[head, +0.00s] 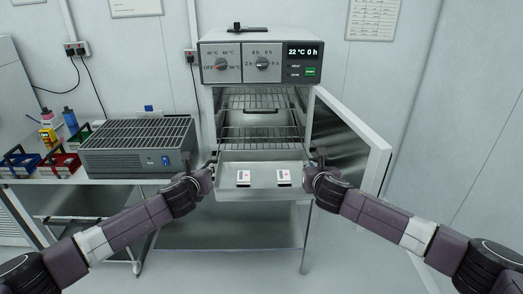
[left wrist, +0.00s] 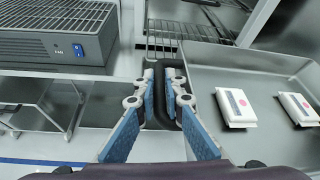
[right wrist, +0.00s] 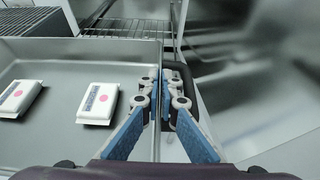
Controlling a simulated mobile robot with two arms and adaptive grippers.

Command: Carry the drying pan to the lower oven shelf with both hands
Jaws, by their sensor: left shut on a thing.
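The drying pan (head: 262,190) is a shallow grey metal tray, level in front of the open oven (head: 262,120). Two white packets lie in it, a left one (left wrist: 236,108) and a right one (right wrist: 98,103). My left gripper (head: 211,167) is shut on the pan's dark left handle (left wrist: 166,118). The lower wire shelf (head: 262,133) is inside the oven, behind and above the pan's far edge. The fingertips are partly hidden in the head view.
The oven door (head: 350,145) stands open at the right, near my right arm. A grey box with a grille top (head: 138,150) stands on the left bench, beside my left arm. Red and blue bins (head: 60,163) and bottles are further left. A lower table (head: 230,235) is under the pan.

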